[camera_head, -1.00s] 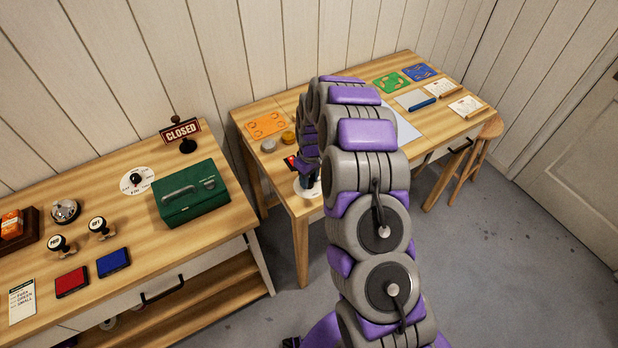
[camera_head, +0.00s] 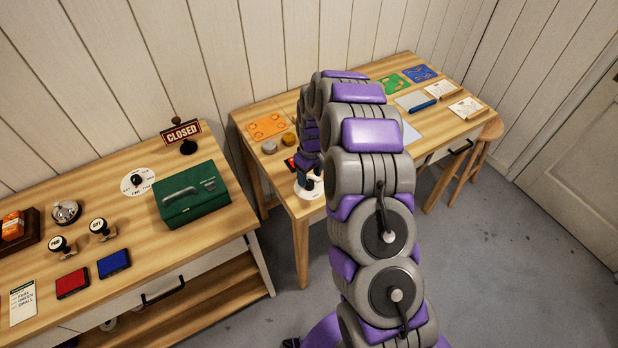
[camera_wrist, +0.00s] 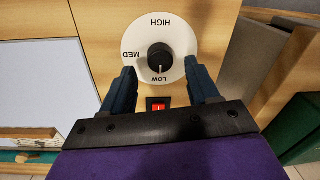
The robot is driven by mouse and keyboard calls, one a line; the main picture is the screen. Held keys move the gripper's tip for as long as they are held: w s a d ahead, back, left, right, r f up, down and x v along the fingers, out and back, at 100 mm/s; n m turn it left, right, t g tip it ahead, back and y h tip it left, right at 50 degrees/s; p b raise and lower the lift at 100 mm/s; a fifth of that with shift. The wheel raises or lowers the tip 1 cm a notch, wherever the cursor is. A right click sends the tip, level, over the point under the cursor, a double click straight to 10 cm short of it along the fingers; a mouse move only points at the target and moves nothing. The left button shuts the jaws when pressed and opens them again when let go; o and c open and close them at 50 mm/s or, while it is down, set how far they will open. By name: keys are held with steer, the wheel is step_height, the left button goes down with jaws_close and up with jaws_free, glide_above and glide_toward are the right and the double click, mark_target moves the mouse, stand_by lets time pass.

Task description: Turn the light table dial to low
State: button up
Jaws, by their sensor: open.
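The light table dial is a white disc (camera_wrist: 134,42) with a black knob (camera_wrist: 160,57) in the wrist view. It reads HIGH at the top, MED at the left and LOW at the bottom. A pale line on the knob points down toward LOW. My gripper (camera_wrist: 160,68) is open, with one finger on each side of the knob and a gap on both sides; nothing is held. In the head view the disc (camera_head: 312,191) sits at the near left corner of the right table (camera_head: 293,206), partly hidden by my gripper and arm.
A red switch (camera_wrist: 159,106) lies just below the dial. A pale panel (camera_wrist: 40,85) lies to its left in the wrist view. The left table holds another white dial (camera_head: 127,184), a green box (camera_head: 190,200) and a CLOSED sign (camera_head: 181,132).

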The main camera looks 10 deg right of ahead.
mark_target(311, 180)
step_height(311, 180, up, 15)
steer(key=p, duration=0.1)
steer(key=shift+w+d, duration=0.25)
steer(key=shift+d, duration=0.1)
stand_by(0.3)
steer(key=s+a+r+m, duration=0.1)
steer(key=s+r, duration=0.4)
steer(key=s, duration=0.4)
steer(key=s+a+r+m, duration=0.1)
steer(key=s+r, duration=0.5)
steer(key=s, duration=0.2)
steer(key=s+d+m+g+b, duration=0.1)
steer(key=s+m, duration=0.3)
steer(key=s, duration=2.2)
steer(key=shift+r+h, duration=0.2)
steer(key=shift+h, duration=0.1)
steer(key=shift+d, duration=0.1)
